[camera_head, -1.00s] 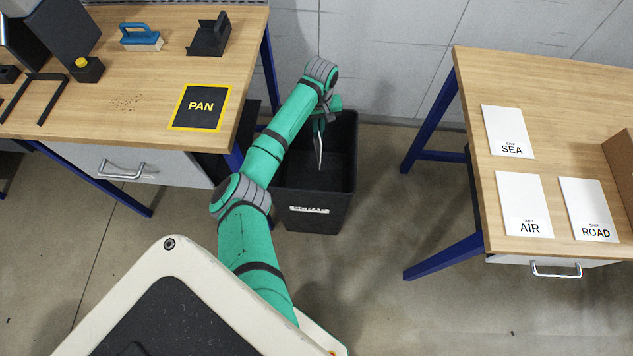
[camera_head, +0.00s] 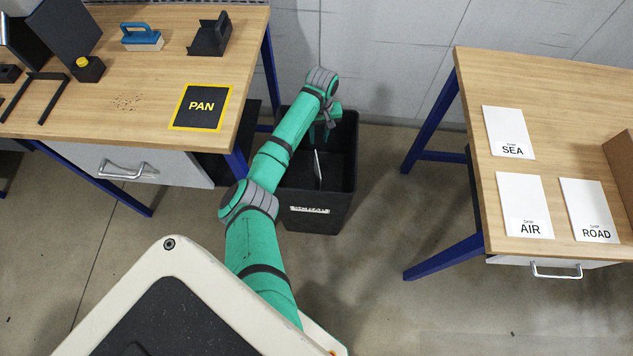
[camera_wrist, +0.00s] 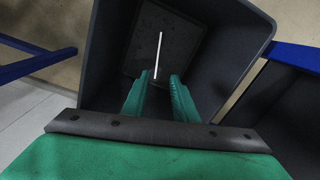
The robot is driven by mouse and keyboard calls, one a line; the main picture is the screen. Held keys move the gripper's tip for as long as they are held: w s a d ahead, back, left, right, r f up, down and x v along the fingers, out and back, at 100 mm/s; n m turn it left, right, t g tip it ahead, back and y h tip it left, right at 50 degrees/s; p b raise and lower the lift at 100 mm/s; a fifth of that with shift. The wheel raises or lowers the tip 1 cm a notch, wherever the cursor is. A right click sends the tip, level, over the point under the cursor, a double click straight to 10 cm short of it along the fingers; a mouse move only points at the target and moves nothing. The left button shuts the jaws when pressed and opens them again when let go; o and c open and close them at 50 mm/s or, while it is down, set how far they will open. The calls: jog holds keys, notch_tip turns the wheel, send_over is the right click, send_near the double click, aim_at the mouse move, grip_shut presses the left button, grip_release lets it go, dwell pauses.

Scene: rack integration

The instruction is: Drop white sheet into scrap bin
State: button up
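The black scrap bin (camera_head: 318,207) stands on the floor between the two tables. My gripper (camera_head: 322,132) points down into the bin's mouth. In the wrist view my gripper (camera_wrist: 157,88) is open, with its two green fingers apart inside the bin walls (camera_wrist: 232,55). The white sheet (camera_head: 317,168) is inside the bin in the head view, below the fingers and apart from them. In the wrist view the sheet (camera_wrist: 158,54) shows edge-on as a thin white line beyond the fingertips. Whether it touches the bin floor I cannot tell.
The left table (camera_head: 140,95) bears a PAN mat (camera_head: 201,107), a blue-handled brush (camera_head: 142,36) and a black holder (camera_head: 209,35). The right table (camera_head: 470,100) bears SEA, AIR and ROAD cards. Blue table legs (camera_head: 432,128) flank the bin. Floor is free to the bin's right.

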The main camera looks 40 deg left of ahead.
notch_tip(320, 180, up, 11)
dwell(0.6)
jog(key=shift+w+f, duration=0.1)
jog(key=shift+f, duration=0.05)
